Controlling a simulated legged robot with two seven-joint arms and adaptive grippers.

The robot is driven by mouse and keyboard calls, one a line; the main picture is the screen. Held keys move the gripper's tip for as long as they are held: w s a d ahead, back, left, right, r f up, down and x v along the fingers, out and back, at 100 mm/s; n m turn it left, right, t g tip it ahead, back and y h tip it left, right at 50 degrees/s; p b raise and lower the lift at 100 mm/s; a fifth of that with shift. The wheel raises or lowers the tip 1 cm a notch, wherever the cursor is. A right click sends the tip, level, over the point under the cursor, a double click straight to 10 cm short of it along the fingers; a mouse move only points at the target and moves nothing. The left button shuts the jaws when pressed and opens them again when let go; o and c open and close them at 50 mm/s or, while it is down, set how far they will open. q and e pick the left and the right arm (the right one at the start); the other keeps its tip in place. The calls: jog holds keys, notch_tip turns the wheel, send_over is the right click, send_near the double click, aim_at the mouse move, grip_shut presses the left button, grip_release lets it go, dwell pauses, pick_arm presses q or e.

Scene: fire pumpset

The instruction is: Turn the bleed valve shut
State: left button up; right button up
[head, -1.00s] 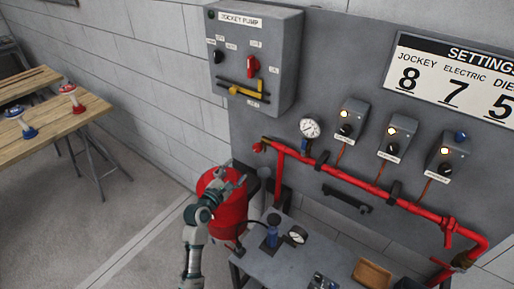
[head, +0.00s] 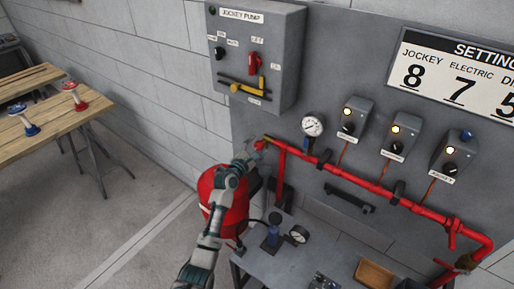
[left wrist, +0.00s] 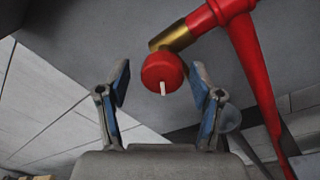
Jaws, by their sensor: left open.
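The bleed valve is a round red knob (left wrist: 162,72) with a white pointer mark, on a brass fitting (left wrist: 174,38) at the end of the red pipe. In the head view the knob (head: 260,145) sits at the pipe's left end. My left gripper (head: 249,158) is just below and left of it there, partly overlapping it. In the left wrist view my left gripper (left wrist: 160,84) is open, with its two blue-padded fingers either side of the knob in the picture. Gaps show on both sides, and no contact is visible. My right gripper is not in view.
The red pipe (head: 350,178) runs right along the grey panel. A pressure gauge (head: 312,126) and the jockey pump box (head: 256,55) are above. A red tank (head: 232,212) stands below my left arm. A grey bench (head: 325,262) holds small items.

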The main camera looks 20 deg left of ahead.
pick_arm(q)
jog(key=shift+d, duration=0.3)
jog(key=c, duration=0.6)
jog(key=shift+d, duration=0.1)
jog(key=c, duration=0.4)
jog(key=shift+c, duration=0.8)
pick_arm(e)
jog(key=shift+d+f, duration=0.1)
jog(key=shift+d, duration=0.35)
